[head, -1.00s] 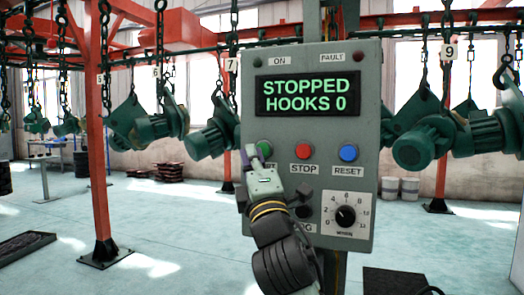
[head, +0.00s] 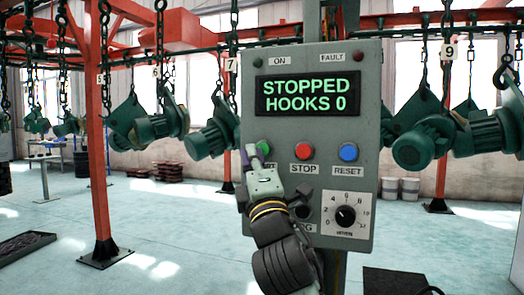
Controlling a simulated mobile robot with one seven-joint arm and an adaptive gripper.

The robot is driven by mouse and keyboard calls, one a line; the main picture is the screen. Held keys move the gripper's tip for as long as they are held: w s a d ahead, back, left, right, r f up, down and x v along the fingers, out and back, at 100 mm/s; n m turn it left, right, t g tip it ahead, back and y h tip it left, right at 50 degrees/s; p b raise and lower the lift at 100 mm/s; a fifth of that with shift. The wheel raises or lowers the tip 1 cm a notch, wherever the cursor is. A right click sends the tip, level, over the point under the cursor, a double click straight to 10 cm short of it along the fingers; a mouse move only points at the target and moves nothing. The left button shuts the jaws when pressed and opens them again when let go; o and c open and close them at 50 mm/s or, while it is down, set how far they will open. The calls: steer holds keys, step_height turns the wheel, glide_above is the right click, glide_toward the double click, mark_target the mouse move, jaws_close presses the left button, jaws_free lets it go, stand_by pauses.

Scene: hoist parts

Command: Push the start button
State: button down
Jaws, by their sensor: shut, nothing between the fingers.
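The grey control panel (head: 372,115) stands upright in the middle of the head view. Its display (head: 308,95) reads "STOPPED HOOKS 0". The green start button (head: 264,148) is at the left of the button row, and its label is partly covered by my gripper. My gripper (head: 251,154) is shut and empty, with its fingertips just left of and below the green button. I cannot tell whether the tips touch the panel. The red STOP button (head: 304,151) and blue RESET button (head: 348,152) are to the right, uncovered.
A rotary dial (head: 345,216) sits low on the panel; a dark knob (head: 303,211) beside it is close to my wrist. Green hoist motors (head: 212,138) hang on chains behind the panel. A red post (head: 98,150) stands at left. The floor at left is largely open.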

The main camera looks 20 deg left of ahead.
steer(key=shift+w, duration=0.1)
steer(key=shift+w, duration=0.3)
